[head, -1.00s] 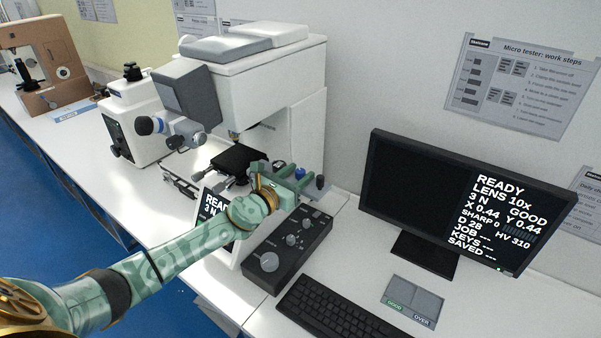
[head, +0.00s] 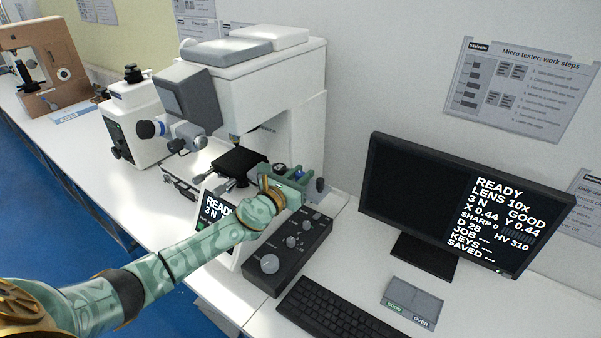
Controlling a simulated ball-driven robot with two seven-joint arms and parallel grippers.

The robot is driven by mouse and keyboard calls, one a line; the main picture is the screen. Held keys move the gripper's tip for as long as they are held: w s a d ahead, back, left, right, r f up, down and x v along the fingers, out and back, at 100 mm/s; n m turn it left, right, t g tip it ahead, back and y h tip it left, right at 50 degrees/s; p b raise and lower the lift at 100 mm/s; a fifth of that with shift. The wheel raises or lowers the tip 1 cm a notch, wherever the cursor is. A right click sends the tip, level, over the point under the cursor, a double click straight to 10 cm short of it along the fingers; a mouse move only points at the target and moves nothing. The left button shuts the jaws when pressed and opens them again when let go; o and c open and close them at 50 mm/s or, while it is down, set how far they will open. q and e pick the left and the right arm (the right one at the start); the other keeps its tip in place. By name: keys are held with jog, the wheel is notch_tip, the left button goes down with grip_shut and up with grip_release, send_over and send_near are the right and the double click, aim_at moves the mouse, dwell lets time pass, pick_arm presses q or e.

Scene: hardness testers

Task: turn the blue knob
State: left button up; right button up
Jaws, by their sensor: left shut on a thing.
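The white micro tester (head: 285,75) stands against the wall, with a black stage (head: 238,162) under its head. My left gripper (head: 302,174) reaches in from the lower left, just right of the stage. It is shut on the small blue knob (head: 298,172), of which only a bit shows between the fingers. The rest of the knob is hidden by the gripper. My right gripper is not in view.
A black control box (head: 280,262) with several knobs lies below my gripper. A small tilted display (head: 213,207) stands left of it. A monitor (head: 420,200) reads READY. A keyboard (head: 340,310) and a pad marked GOOD and OVER (head: 412,298) lie in front.

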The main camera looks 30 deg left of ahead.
pick_arm(q)
jog(key=n+y+p, duration=0.2)
jog(key=y, duration=0.1)
jog(key=shift+d+r+p, duration=0.1)
jog(key=shift+r+p, duration=0.1)
jog(key=shift+p, duration=0.2)
jog(key=shift+f+n+y+p, duration=0.1)
jog(key=shift+n+y+p, duration=0.4)
jog(key=shift+n+y, duration=0.5)
jog(key=shift+f+n+g+y, duration=0.1)
jog(key=shift+n+g+y, duration=0.3)
jog(key=shift+y, duration=0.8)
jog(key=shift+n+g+y, duration=0.5)
jog(key=shift+n+y, duration=0.5)
jog(key=shift+y, duration=0.8)
jog(key=o, duration=0.9)
jog(key=shift+o, duration=0.2)
